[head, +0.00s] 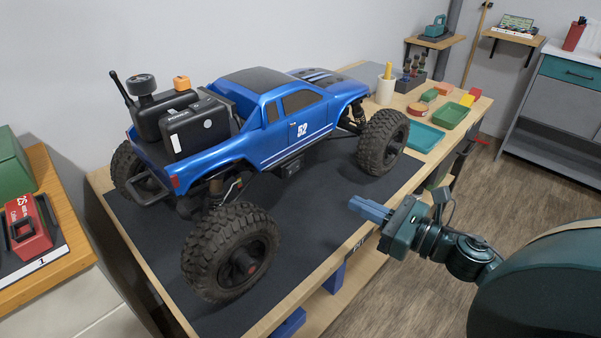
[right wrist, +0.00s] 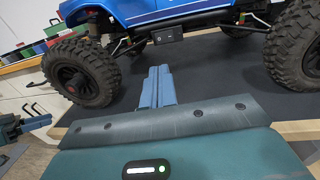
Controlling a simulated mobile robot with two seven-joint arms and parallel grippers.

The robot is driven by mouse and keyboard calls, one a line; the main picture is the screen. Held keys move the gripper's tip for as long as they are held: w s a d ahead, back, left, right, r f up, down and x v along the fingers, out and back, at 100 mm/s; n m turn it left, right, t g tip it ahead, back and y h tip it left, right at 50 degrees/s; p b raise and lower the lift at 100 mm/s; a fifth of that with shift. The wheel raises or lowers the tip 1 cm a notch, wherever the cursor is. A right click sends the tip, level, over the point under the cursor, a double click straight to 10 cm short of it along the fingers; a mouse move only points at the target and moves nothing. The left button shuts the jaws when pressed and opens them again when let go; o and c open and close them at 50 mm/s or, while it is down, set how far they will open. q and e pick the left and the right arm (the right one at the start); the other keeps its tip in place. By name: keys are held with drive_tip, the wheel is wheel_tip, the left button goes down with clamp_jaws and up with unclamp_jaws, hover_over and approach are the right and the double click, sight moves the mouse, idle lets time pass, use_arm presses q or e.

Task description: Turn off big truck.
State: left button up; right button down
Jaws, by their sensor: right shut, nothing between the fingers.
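The big blue truck (head: 285,120), marked 52, stands on a black mat on the workbench. Black boxes (head: 190,125) sit in its bed, one with a white round spot on its side. A small dark box (head: 291,166) hangs under the truck's near side, between the wheels; it also shows in the right wrist view (right wrist: 168,35). My right gripper (head: 355,203) is shut and empty, over the bench's near edge, apart from the truck and pointing toward its side. In the right wrist view its blue fingers (right wrist: 157,82) are together, below the small box.
The black mat (head: 330,205) is bare between the gripper and the truck. The large near wheels (head: 232,250) stick out on both sides of the small box. Teal and green trays (head: 425,138), a cup and small blocks lie at the bench's far end. A red box (head: 28,235) sits at left.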

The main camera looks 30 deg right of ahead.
drive_tip(key=shift+w+a, duration=0.1)
drive_tip(key=p, duration=0.2)
approach(291, 173)
drive_tip(key=x, duration=0.5)
drive_tip(key=shift+w+a+r, duration=0.1)
drive_tip(key=shift+w+r, duration=0.1)
drive_tip(key=shift+w, duration=0.1)
drive_tip(key=shift+w+a, duration=0.25)
drive_tip(key=shift+w, duration=0.2)
use_arm(q)
drive_tip(key=shift+w+d+r+g, duration=0.15)
drive_tip(key=shift+w+d+g, duration=0.2)
drive_tip(key=shift+g, duration=0.05)
use_arm(e)
drive_tip(key=shift+w+f, duration=0.1)
drive_tip(key=shift+a, duration=0.1)
